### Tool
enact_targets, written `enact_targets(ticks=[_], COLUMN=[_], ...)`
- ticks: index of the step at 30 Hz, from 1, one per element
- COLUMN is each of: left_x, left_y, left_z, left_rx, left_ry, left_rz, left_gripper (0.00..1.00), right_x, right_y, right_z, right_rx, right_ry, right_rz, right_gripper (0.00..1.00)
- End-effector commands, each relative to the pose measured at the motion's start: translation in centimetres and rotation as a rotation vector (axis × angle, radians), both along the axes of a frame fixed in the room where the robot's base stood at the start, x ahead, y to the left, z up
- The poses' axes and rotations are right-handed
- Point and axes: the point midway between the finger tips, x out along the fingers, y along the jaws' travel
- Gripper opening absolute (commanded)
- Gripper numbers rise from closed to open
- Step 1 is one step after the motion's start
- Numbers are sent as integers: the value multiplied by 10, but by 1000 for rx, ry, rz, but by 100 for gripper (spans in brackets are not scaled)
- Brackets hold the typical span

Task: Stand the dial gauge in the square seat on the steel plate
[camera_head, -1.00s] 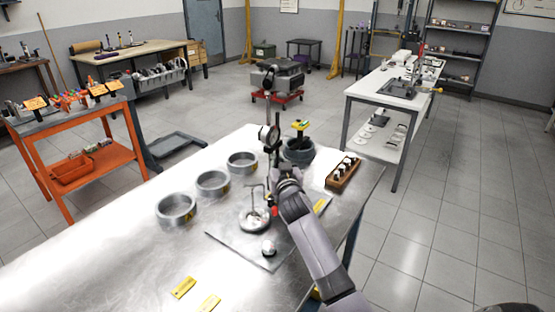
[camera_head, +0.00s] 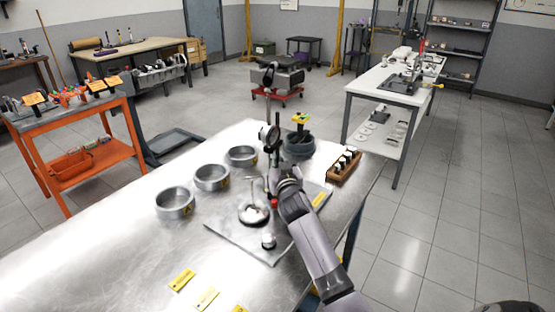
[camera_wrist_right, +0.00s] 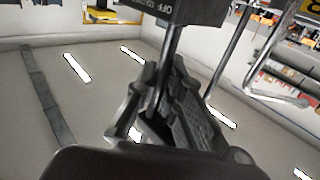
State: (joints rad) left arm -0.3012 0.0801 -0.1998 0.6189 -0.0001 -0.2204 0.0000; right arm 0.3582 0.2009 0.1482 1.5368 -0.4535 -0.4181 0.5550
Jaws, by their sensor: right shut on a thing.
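My right gripper (camera_head: 275,184) is shut on the dial gauge's dark post. The gauge's round dial (camera_head: 268,133) stands up above the gripper in the head view. In the right wrist view my fingers (camera_wrist_right: 170,115) close around the post (camera_wrist_right: 168,70), and a dark block marked OFF (camera_wrist_right: 185,10) sits at its end. The steel plate (camera_head: 238,238) lies on the metal bench, below and in front of my gripper. I cannot make out the square seat; my gripper and forearm cover part of the plate. My left gripper is out of view.
On the plate stand a round dish with a thin upright (camera_head: 253,214) and a small knob-like part (camera_head: 268,241). Several metal rings (camera_head: 212,178) stand to the left. A dark pot (camera_head: 299,146) and a wooden rack (camera_head: 343,167) are behind.

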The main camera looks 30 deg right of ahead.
Motion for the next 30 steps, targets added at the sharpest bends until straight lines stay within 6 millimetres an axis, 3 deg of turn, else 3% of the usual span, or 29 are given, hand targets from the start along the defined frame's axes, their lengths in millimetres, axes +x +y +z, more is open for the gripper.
enact_targets(ticks=[11,12,22,30], left_x=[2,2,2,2], left_y=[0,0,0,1], left_z=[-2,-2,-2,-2], left_rx=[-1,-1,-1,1], left_ry=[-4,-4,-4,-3], left_rz=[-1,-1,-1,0], left_gripper=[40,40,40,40], right_x=[0,0,0,-1], right_y=[0,0,0,0], right_z=[3,3,0,-8], right_rx=[-3,-3,-1,3], right_ry=[-11,-11,-4,10], right_rz=[1,1,0,-1], right_gripper=[0,10,32,32])
